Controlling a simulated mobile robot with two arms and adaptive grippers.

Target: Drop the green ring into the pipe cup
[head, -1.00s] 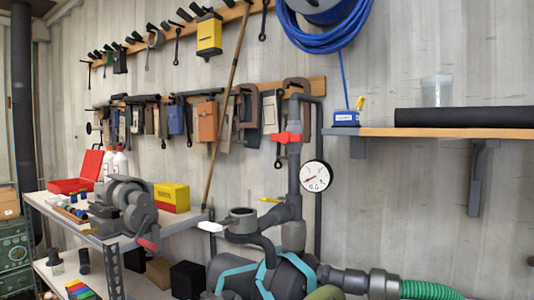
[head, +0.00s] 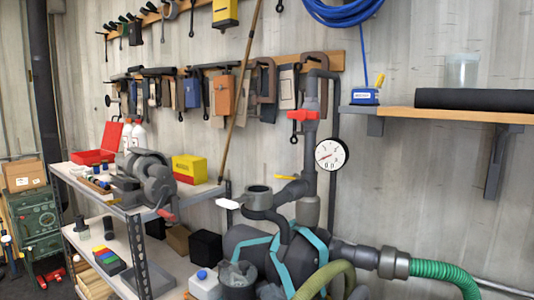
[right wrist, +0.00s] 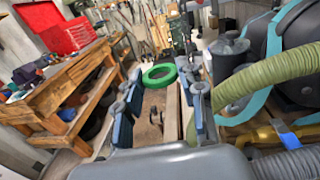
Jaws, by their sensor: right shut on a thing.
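The green ring (right wrist: 160,75) is between the two fingertips of my right gripper (right wrist: 161,84) in the right wrist view. The gripper is shut on it and holds it up in front of the wrist. The pipe cup (head: 258,191), a grey open-topped pipe end, stands on the pipework left of the gauge in the head view. I cannot identify it surely in the right wrist view. Neither gripper shows in the head view, so the distance from ring to cup cannot be told.
A white-handled lever (head: 228,204) sticks out left of the cup. A gauge (head: 331,154) and red valve handle (head: 303,115) are on the pipe. A green hose (head: 445,272) is at lower right. A metal bench (head: 130,210) stands left; a wooden bench (right wrist: 75,75) shows in the wrist view.

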